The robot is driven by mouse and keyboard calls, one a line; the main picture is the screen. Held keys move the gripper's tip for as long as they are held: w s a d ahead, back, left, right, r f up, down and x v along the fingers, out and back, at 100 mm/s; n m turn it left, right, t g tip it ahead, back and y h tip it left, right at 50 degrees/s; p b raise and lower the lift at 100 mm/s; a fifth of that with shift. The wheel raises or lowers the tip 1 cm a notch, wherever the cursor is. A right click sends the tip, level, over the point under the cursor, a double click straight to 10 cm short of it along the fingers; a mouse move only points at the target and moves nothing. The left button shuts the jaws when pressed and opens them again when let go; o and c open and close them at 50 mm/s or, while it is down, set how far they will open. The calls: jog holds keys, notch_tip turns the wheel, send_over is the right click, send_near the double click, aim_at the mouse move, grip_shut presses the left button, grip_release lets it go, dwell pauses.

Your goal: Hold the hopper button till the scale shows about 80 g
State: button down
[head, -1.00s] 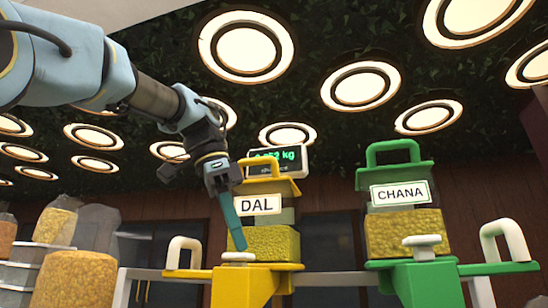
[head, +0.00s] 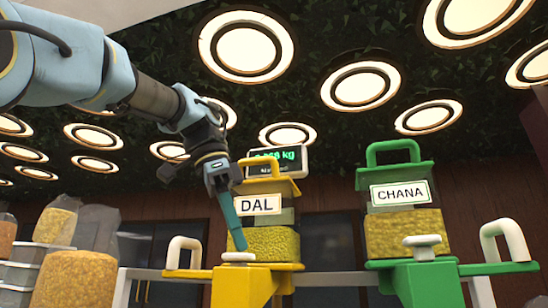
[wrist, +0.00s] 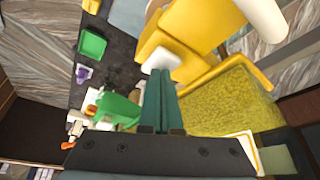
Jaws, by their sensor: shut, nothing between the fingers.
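The yellow DAL hopper (head: 266,243) holds yellow grains behind a clear front. Its white button (head: 238,257) sits on the yellow ledge at its front left. My gripper (head: 240,248) is shut and empty, pointing down, with its fingertips on or right at the button. In the wrist view the shut teal fingers (wrist: 160,75) reach the white button (wrist: 161,57). The scale display (head: 277,159) stands behind the hopper with green digits, partly hidden by the hopper's handle and blurred; it seems to read about 0.058 kg.
The green CHANA hopper (head: 404,233) stands to the right with its own white button (head: 422,244). Bags and tubs of food (head: 76,278) stand at the lower left. A white curved handle (head: 184,250) rises left of the DAL button.

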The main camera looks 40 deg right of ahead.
dwell(0.4)
jog(key=shift+r+p, duration=1.35)
jog(key=shift+r, duration=0.05)
dwell(1.4)
notch_tip(320, 180, up, 2)
jog(key=shift+r+p, duration=0.2)
jog(key=shift+p, duration=0.8)
jog(key=shift+r, duration=1.75)
